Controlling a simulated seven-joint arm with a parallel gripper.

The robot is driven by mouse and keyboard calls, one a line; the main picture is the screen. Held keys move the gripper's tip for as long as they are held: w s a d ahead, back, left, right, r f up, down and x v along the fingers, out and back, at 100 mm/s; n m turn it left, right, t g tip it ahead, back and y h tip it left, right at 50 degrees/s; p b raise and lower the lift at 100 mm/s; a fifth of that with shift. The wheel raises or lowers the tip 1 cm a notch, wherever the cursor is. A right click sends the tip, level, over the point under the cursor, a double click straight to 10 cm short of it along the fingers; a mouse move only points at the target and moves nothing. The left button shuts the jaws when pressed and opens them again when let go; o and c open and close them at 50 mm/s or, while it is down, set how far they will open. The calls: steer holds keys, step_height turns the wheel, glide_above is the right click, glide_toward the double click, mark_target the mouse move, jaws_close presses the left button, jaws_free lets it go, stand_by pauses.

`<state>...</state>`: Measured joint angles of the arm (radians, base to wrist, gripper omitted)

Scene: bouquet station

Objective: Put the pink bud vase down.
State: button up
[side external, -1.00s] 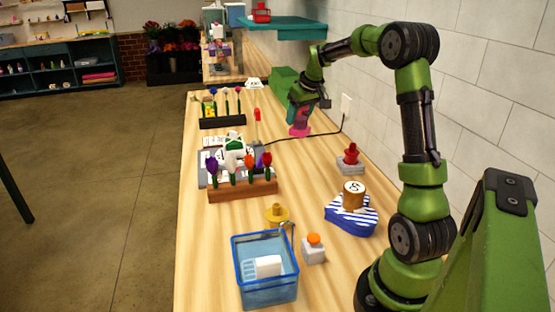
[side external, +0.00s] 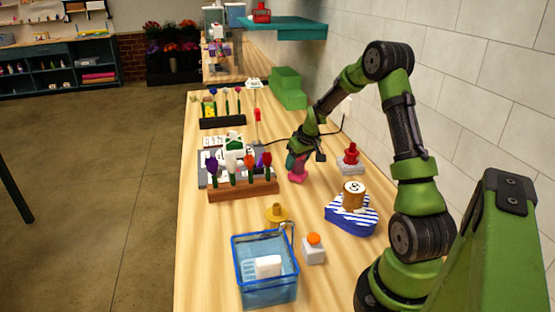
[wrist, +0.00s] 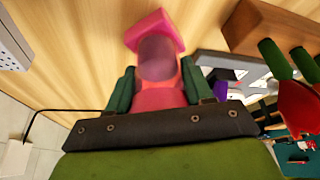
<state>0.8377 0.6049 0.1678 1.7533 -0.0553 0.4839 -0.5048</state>
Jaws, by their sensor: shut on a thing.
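The pink bud vase (side external: 297,173) is between the fingers of my gripper (side external: 298,157), low over the wooden counter, right of the flower rack. It looks roughly upright. I cannot tell whether its base touches the wood. In the wrist view the vase (wrist: 155,30) points away from the palm, its square foot outermost and bare wood around it. The teal fingers of my gripper (wrist: 160,88) close on both its sides, and its near end is hidden by the palm.
A wooden rack (side external: 245,190) of flowers stands to the left. A blue bin (side external: 266,275) is in front. A black cord (wrist: 50,113) runs nearby.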

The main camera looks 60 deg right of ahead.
steer(key=shift+f, duration=0.3)
steer(key=shift+f, duration=0.1)
steer(key=o, duration=1.3)
